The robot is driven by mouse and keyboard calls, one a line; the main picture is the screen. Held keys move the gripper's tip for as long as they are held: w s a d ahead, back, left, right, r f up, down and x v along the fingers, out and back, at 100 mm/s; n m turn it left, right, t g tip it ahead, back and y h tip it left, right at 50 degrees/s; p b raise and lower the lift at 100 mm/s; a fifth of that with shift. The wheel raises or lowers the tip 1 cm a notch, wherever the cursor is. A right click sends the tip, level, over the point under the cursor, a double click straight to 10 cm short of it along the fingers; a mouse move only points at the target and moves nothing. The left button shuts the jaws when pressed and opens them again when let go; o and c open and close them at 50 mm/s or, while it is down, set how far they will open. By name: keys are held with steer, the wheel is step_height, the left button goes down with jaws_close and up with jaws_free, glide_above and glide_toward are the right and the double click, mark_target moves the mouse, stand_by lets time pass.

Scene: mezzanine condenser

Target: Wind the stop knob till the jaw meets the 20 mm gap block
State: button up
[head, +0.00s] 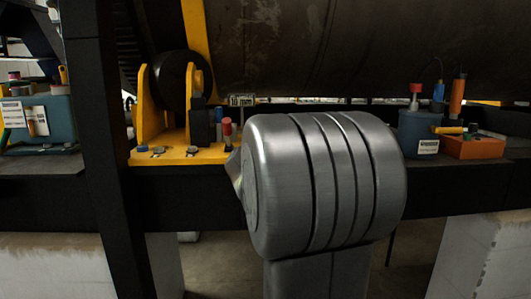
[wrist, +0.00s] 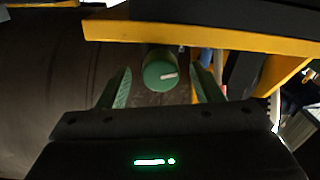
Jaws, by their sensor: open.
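My gripper (wrist: 161,80) is open, with one green finger on each side of the knob and a visible gap on both sides. I cannot tell the depth between the fingertips and the knob. In the head view my large grey arm link hides the gripper and the knob. A small block with a pale marking (head: 241,99) stands behind the yellow bracket base; I cannot tell whether it is the gap block. The jaw is not clearly visible.
A yellow bracket (head: 150,110) holds a dark roller (head: 178,80) under the big dark cylinder (head: 280,45). A yellow beam (wrist: 200,37) crosses above the knob in the wrist view. A blue-grey box (head: 418,133) and orange box (head: 475,147) stand right; a dark post (head: 100,150) stands left.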

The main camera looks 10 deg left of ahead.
steer(key=shift+x, duration=1.25)
steer(key=shift+c, duration=0.5)
steer(key=c, duration=0.9)
steer(key=shift+m, duration=0.4)
steer(key=shift+m+b, duration=0.6)
steer(key=shift+m, duration=2.1)
steer(key=o, duration=1)
